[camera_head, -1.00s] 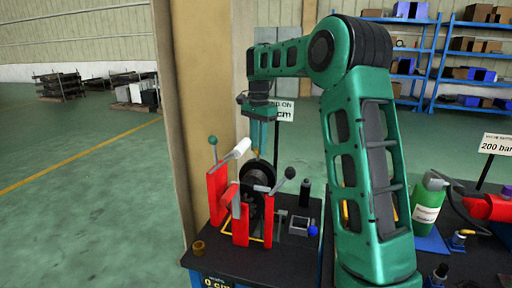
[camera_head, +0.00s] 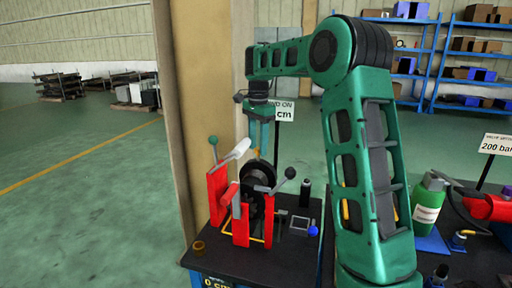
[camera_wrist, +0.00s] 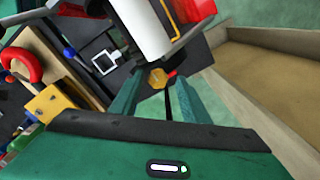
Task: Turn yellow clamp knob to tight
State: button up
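A small yellow knob (camera_head: 255,153) sits at the top of the red clamp stand (camera_head: 241,224), above a dark round wheel (camera_head: 262,184). My gripper (camera_head: 264,150) points down over it, its green fingers spread. In the wrist view the hexagonal yellow knob (camera_wrist: 157,78) shows between my two fingertips (camera_wrist: 160,86), with a red piece beside it. The fingers are apart, with a gap around the knob; I cannot tell whether either touches it.
A beige pillar (camera_head: 205,110) rises at the left. A green bottle (camera_head: 428,200) stands to the right.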

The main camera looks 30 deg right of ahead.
aim_at(258, 148)
jog(key=shift+f, duration=0.1)
notch_tip(258, 148, up, 11)
dwell(0.7)
jog(key=shift+f, duration=0.15)
jog(key=s+d+f+n, duration=0.2)
jog(key=s+f+n, duration=0.1)
jog(key=s, duration=0.9)
jog(key=s+d+f+n, duration=0.2)
jog(key=s+f+n, duration=0.15)
jog(key=s, duration=0.85)
jog(key=s+a+f+n, duration=0.2)
jog(key=s+f, duration=0.4)
jog(key=s, duration=0.3)
jog(key=s+a+f+n, duration=0.2)
jog(key=s+f, duration=0.5)
jog(key=s, duration=0.3)
jog(key=shift+s+a, duration=0.15)
jog(key=shift+a, duration=0.25)
